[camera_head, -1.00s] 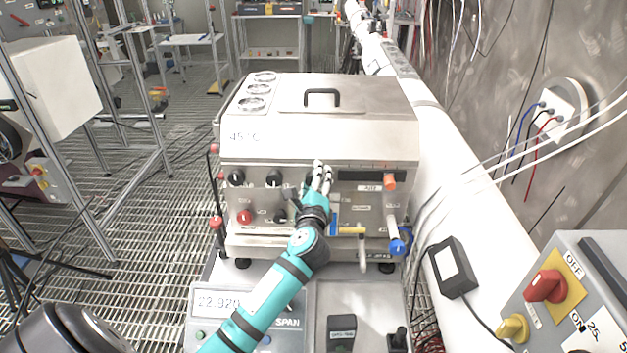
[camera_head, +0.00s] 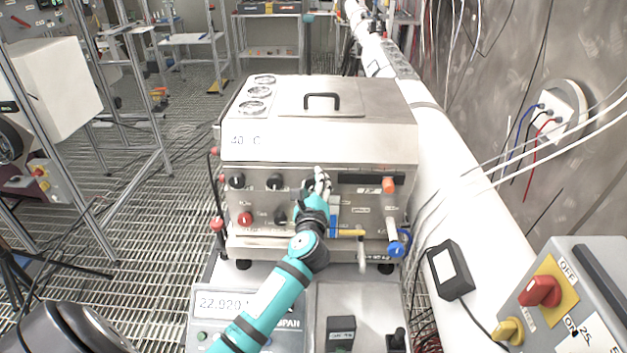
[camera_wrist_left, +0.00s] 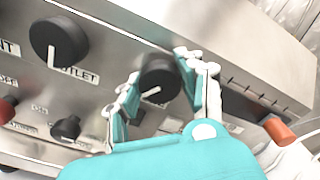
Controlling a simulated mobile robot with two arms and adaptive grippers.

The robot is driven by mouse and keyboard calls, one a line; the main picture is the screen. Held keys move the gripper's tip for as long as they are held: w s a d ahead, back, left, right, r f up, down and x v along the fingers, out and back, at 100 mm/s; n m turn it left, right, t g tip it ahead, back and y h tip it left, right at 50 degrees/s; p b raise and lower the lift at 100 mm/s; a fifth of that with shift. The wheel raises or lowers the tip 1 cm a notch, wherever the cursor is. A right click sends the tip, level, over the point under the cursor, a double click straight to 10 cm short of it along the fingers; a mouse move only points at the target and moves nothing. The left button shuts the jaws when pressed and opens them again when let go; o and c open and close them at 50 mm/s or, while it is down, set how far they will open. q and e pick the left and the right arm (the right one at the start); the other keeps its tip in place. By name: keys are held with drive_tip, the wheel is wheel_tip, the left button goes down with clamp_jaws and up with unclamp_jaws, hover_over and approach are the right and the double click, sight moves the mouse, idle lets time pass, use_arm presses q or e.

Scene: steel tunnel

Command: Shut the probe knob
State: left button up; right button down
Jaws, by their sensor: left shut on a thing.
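The steel bath unit (camera_head: 355,205) has a front panel of black knobs. My left gripper (camera_head: 321,182) reaches the third knob of the upper row from the front. In the left wrist view its fingers (camera_wrist_left: 160,72) are shut on that black knob (camera_wrist_left: 158,80), one finger on each side. The white pointer line on the knob is tilted, running down to the left. No label naming it as the probe knob can be read, and the fingers hide part of it. My right gripper is not in view.
To the left are an outlet knob (camera_wrist_left: 59,42) and another black knob (camera_head: 236,181). Below are a red knob (camera_head: 245,219) and a small black knob (camera_wrist_left: 66,128). An orange tap (camera_head: 389,186) and a blue valve (camera_head: 397,249) stick out at the right.

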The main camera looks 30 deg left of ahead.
use_arm(q)
drive_tip(key=m+p, duration=0.1)
drive_tip(key=m, duration=0.1)
drive_tip(key=shift+m+p, duration=0.3)
drive_tip(key=shift+m, duration=0.1)
drive_tip(key=m+p, duration=0.1)
drive_tip(key=m, duration=0.1)
drive_tip(key=shift+m, duration=0.4)
drive_tip(key=m, duration=0.2)
drive_tip(key=shift+f+m, duration=0.1)
drive_tip(key=shift+m, duration=0.3)
drive_tip(key=m, duration=1.2)
drive_tip(key=shift+m, duration=0.3)
drive_tip(key=m, duration=0.3)
drive_tip(key=shift+m, duration=2.2)
